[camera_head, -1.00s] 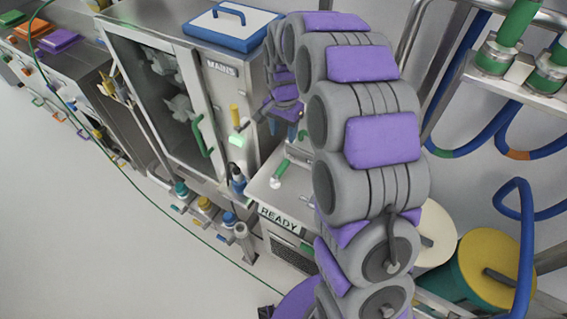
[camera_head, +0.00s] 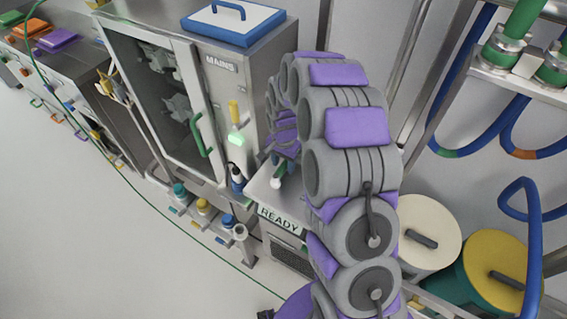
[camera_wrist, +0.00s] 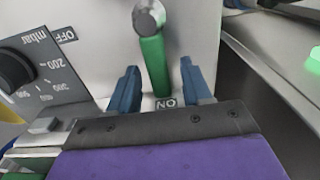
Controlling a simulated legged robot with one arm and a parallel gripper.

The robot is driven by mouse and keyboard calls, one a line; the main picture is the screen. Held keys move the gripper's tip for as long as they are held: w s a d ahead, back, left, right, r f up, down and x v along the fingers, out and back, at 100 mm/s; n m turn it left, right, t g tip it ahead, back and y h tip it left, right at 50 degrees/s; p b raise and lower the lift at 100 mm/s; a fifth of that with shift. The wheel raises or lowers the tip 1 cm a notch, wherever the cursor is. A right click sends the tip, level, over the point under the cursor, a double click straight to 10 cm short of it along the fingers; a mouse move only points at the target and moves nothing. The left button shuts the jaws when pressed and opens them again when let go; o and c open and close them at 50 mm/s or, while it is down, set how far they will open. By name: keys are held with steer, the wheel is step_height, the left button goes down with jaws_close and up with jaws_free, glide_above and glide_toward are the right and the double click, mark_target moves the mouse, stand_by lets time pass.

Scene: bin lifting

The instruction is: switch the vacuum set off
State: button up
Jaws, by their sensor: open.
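In the wrist view a green lever (camera_wrist: 152,66) hangs from a round metal pivot (camera_wrist: 149,16) on a pale panel. Its free end points at the ON label (camera_wrist: 166,104), which appears upside down. The OFF label (camera_wrist: 68,35) is to the upper left. My gripper (camera_wrist: 159,68) is open, with one blue finger on each side of the lever. Whether either finger touches it I cannot tell. In the head view the vacuum set with its READY label (camera_head: 280,219) stands beside the MAINS cabinet; my arm hides my gripper and part of the set's top.
A mbar dial (camera_wrist: 15,66) is left of the lever. The MAINS cabinet (camera_head: 222,80) stands close on the left, with a glowing green light (camera_head: 240,154). A cream-lidded drum (camera_head: 428,225) and a yellow-lidded drum (camera_head: 500,270) stand right of my arm. The floor (camera_head: 120,240) is clear at lower left.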

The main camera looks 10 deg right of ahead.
jaws_close()
stand_by(0.5)
